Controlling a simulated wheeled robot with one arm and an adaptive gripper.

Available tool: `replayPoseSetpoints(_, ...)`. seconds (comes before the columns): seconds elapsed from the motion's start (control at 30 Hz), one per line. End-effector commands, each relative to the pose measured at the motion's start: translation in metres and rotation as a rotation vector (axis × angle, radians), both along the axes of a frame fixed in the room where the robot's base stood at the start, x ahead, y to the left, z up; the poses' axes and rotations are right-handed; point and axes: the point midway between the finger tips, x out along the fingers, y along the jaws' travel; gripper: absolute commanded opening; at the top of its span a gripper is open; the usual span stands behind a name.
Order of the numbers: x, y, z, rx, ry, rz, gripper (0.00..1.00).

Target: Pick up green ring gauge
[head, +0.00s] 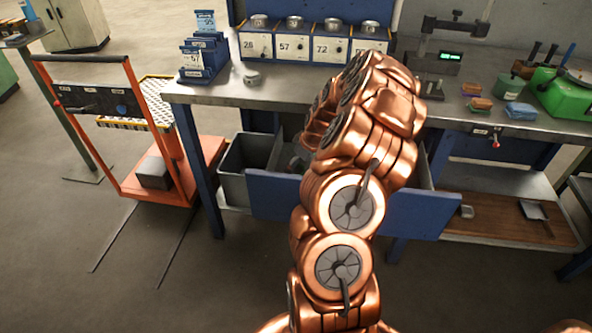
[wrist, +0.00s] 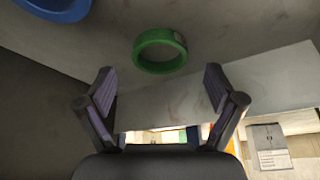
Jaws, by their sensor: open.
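The green ring gauge (wrist: 160,63) shows in the wrist view, at the top middle, against a grey surface. It has a small pale label on its right side. My gripper (wrist: 159,88) is open and empty, with one finger on each side of the picture. The ring appears beyond the fingertips, roughly centred between them and apart from both. In the head view my arm covers much of the open blue drawer (head: 278,197); I cannot make out the green ring or my fingertips there.
A blue curved object (wrist: 58,6) is at the top left of the wrist view. The workbench (head: 240,94) carries labelled boxes (head: 292,46), a blue card rack (head: 203,58), a scale (head: 437,62) and a green machine (head: 566,92). A grey bin (head: 234,185) is left of the drawer. An orange cart (head: 128,82) stands further left.

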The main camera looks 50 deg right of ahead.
Motion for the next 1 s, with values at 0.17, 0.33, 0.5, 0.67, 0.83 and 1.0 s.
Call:
replayPoseSetpoints(0.17, 0.006, 0.000, -0.017, 0.002, 0.004, 0.000, 0.93)
replayPoseSetpoints(0.33, 0.007, 0.000, -0.019, 0.001, 0.002, -0.001, 0.93)
replayPoseSetpoints(0.5, 0.007, 0.000, -0.019, 0.001, 0.002, -0.001, 0.85)
replayPoseSetpoints(0.67, 0.007, 0.000, -0.019, 0.001, 0.002, -0.001, 0.69)
replayPoseSetpoints(0.83, 0.007, 0.000, -0.019, 0.001, 0.002, -0.001, 0.51)
replayPoseSetpoints(1.0, 0.007, 0.000, -0.019, 0.001, 0.002, -0.001, 0.33)
